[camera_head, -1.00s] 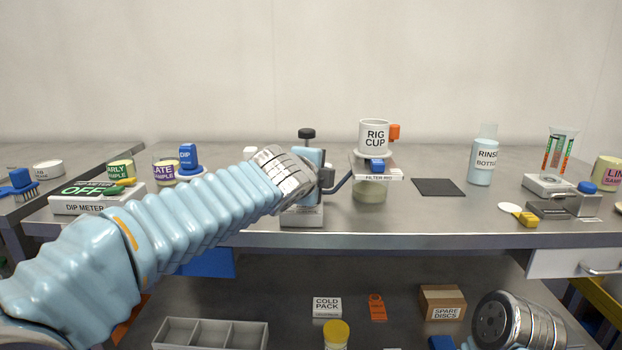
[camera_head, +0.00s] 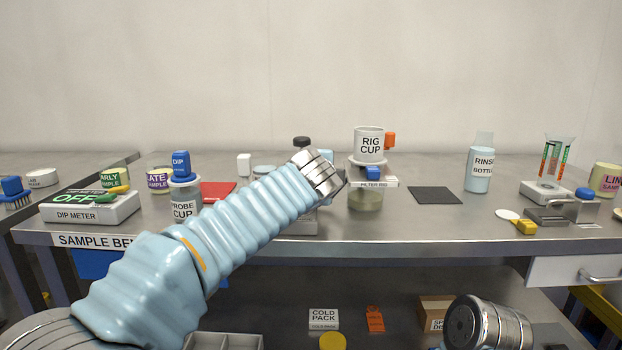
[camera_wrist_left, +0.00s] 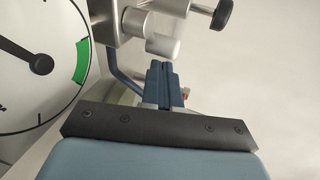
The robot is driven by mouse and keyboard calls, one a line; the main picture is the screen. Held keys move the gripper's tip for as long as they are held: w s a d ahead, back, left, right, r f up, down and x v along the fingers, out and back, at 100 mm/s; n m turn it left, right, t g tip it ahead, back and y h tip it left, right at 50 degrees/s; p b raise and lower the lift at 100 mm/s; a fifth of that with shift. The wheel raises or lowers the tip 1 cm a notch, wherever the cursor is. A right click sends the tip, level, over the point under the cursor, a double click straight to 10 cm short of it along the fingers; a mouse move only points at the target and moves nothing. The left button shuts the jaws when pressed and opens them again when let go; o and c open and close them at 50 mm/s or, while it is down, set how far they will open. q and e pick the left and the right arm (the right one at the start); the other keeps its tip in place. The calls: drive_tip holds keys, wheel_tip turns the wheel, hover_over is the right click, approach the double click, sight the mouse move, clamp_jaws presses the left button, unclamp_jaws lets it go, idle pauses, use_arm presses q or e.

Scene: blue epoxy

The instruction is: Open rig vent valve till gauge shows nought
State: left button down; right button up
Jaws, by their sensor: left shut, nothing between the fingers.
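In the left wrist view my left gripper's blue fingers (camera_wrist_left: 160,80) are shut and empty. Their tips are just below a silver cylindrical part (camera_wrist_left: 163,46) of the metal valve fitting (camera_wrist_left: 135,18); I cannot tell if they touch. A black-ended handle (camera_wrist_left: 222,14) sticks out at upper right.
A black mat (camera_head: 435,195), rinse bottle (camera_head: 480,168) and yellow-tabbed item (camera_head: 525,227) lie to the right. The probe cup (camera_head: 183,200) and dip meter (camera_head: 90,207) stand left of my arm.

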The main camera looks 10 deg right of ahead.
use_arm(q)
drive_tip(key=shift+w+d, duration=0.1)
drive_tip(key=shift+w, duration=0.3)
idle(0.6)
drive_tip(key=shift+s+a+b, duration=0.3)
drive_tip(key=shift+s+a, duration=0.1)
drive_tip(key=shift+a, duration=0.35)
drive_tip(key=shift+s, duration=0.2)
drive_tip(key=b+v, duration=0.2)
drive_tip(key=v, duration=1.1)
drive_tip(key=shift+r+b, duration=0.2)
drive_tip(key=shift+b, duration=0.2)
